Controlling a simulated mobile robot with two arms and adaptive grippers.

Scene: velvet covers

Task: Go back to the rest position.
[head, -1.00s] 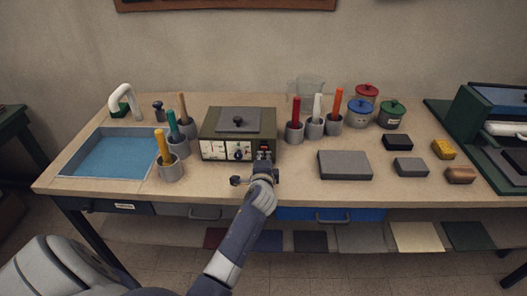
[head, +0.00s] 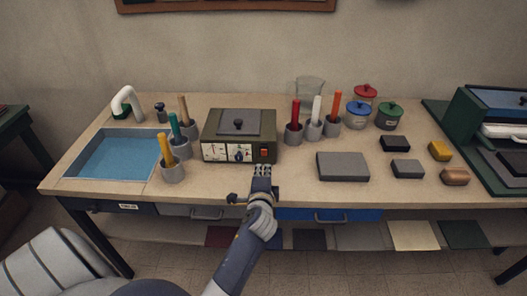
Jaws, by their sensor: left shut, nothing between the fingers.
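My left gripper (head: 262,171) is shut and empty. It shows at the front edge of the workbench (head: 300,189), just in front of the olive-green box device (head: 238,136). A small gap of bench top lies between its fingertips and the device's front panel. The device has a grey lid with a dark knob, dials and a red switch (head: 264,153) on its front, which is now in full view. My left arm comes up from the bottom of the view. My right gripper is not in view.
Left of the device are handled tools in grey cups (head: 172,173) and a blue-filled basin (head: 117,155). To the right are more cups (head: 293,135), a grey slab (head: 342,167), lidded jars (head: 389,117) and small blocks (head: 407,169). A blue drawer (head: 330,214) is below the bench top.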

